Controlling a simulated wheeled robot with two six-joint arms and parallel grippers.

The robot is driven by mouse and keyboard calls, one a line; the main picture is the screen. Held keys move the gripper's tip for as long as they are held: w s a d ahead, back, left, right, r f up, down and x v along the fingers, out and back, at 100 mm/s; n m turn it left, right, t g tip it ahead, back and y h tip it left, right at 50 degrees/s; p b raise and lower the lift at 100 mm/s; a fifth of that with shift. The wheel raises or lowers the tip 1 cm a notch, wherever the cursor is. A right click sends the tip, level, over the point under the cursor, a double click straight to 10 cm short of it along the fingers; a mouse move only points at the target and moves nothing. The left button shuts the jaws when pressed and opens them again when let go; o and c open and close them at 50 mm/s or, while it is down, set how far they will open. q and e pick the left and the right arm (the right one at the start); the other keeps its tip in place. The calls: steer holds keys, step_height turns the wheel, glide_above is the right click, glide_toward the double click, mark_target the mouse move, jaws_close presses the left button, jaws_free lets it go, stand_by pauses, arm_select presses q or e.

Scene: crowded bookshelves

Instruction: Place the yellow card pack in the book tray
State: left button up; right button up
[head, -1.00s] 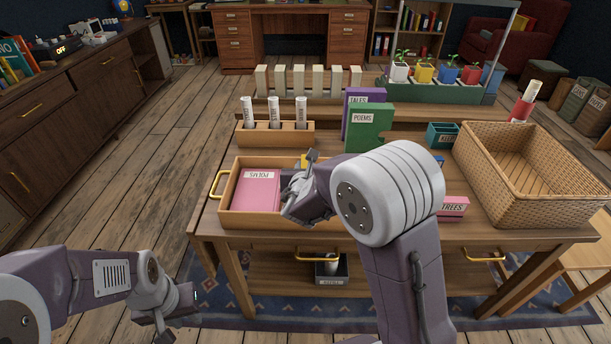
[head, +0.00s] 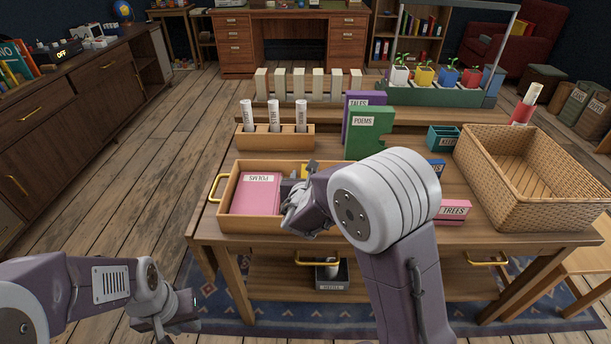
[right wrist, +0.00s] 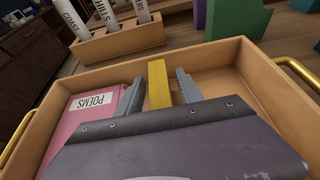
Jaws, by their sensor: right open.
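The yellow card pack (right wrist: 159,84) is inside the wooden book tray (right wrist: 272,103), between the two fingers of my right gripper (right wrist: 158,92). The fingers are open, with a gap visible on each side of the pack. In the head view only a bit of the yellow pack (head: 304,171) shows behind my right gripper (head: 301,192). The tray (head: 262,224) stands at the table's left front, and a pink POEMS book (head: 254,197) lies in its left part. My left gripper (head: 166,328) is low at the left, away from the table; its jaw opening is unclear.
A wooden rack (head: 276,139) with rolled papers stands behind the tray. Green (head: 369,134) and purple (head: 362,98) books stand upright beyond it. A wicker basket (head: 545,211) and a pink TREES box (head: 453,211) are to the right. My right arm hides the table's middle.

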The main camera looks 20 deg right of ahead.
steer(key=p+v, duration=0.2)
steer(key=v, duration=0.9)
steer(key=shift+s+p, duration=0.25)
steer(key=shift+p, duration=0.1)
steer(key=shift+a, duration=0.1)
